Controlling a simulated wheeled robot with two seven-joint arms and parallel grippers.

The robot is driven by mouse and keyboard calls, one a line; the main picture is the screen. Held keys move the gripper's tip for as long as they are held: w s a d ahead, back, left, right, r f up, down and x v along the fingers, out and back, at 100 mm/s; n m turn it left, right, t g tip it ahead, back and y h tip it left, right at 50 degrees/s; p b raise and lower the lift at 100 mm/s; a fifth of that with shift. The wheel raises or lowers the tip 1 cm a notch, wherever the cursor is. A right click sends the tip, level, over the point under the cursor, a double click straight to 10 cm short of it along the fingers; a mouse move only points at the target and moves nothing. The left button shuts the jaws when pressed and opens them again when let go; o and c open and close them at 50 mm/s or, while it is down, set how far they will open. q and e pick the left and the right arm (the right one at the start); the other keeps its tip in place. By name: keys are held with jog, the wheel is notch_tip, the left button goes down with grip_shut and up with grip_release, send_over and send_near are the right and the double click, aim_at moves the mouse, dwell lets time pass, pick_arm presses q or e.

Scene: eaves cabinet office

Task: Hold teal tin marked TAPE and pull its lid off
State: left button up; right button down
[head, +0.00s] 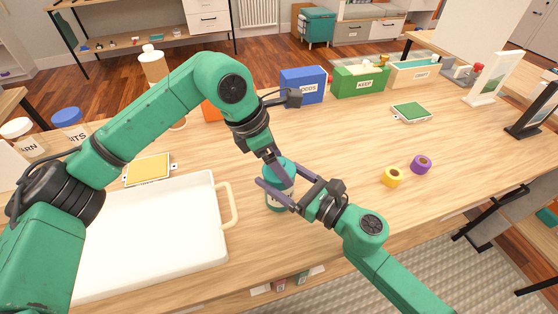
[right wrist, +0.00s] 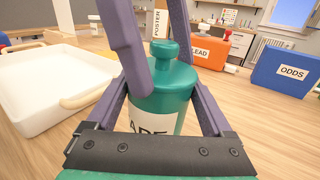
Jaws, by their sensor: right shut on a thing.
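The teal tin (head: 273,203) stands upright on the table in front of me, right of the white tray. Its lid (right wrist: 168,76) has a round knob and sits on top; part of the white label reads "APE" in the right wrist view. My right gripper (head: 281,177) comes in from the right and is shut on the tin's upper body, one finger on each side. My left gripper (head: 276,166) points down from above at the lid. In the right wrist view its fingers (right wrist: 164,74) stand apart on both sides of the knob; contact cannot be told.
The white tray (head: 150,235) with a cream handle lies to the left. Yellow tape (head: 393,177) and purple tape (head: 420,164) lie to the right. A blue ODDS box (head: 303,85), a green KEEP box (head: 360,82) and an orange box (head: 212,110) stand behind.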

pick_arm(q)
jog(key=shift+r, duration=0.1)
jog(key=shift+r, duration=1)
jog(key=shift+r, duration=2)
pick_arm(e)
grip_release()
